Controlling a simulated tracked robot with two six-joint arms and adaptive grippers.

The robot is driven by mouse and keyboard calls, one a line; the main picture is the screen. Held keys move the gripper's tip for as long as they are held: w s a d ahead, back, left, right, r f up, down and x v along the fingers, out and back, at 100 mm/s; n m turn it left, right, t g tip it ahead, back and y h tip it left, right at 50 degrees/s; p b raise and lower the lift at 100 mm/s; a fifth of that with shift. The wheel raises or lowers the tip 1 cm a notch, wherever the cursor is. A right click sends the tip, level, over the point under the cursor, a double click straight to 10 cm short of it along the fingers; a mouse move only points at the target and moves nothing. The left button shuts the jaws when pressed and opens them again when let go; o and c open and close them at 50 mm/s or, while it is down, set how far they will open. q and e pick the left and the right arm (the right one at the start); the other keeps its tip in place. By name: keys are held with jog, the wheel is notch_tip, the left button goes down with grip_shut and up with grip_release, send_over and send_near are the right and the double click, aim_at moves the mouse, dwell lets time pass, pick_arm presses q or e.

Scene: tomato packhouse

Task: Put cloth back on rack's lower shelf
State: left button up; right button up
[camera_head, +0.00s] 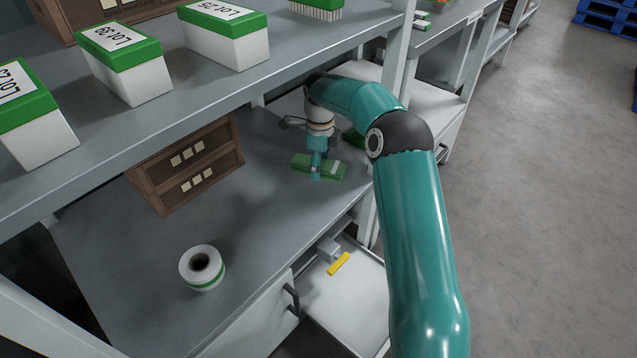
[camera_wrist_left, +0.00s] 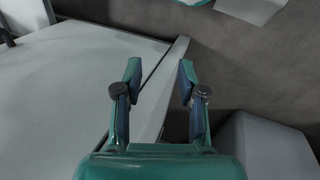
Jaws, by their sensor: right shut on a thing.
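The green folded cloth (camera_head: 301,166) lies on or just above the rack's lower shelf (camera_head: 262,215), near its right end. I cannot tell whether it touches the shelf. My right gripper (camera_head: 316,173) reaches down over the cloth and is shut on it, hiding its middle. My left gripper (camera_wrist_left: 160,75) shows only in the left wrist view. Its two fingers are apart with nothing between them, near a pale panel edge.
A brown drawer box (camera_head: 188,165) stands behind on the lower shelf, and a white roll with a green band (camera_head: 203,280) at the front left. Green-lidded lot boxes (camera_head: 124,62) line the upper shelf. Below is an open drawer (camera_head: 345,300) with a yellow item (camera_head: 339,264).

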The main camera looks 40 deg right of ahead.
aim_at(321, 186)
jog(key=shift+s+d+f+b, duration=0.1)
jog(key=shift+f+b, duration=0.7)
jog(key=shift+f, duration=1.75)
jog(key=shift+f, duration=0.15)
jog(key=o, duration=1.1)
notch_tip(321, 186, up, 8)
jog(key=p, duration=0.2)
jog(key=shift+f+p, duration=0.1)
jog(key=shift+p, duration=0.25)
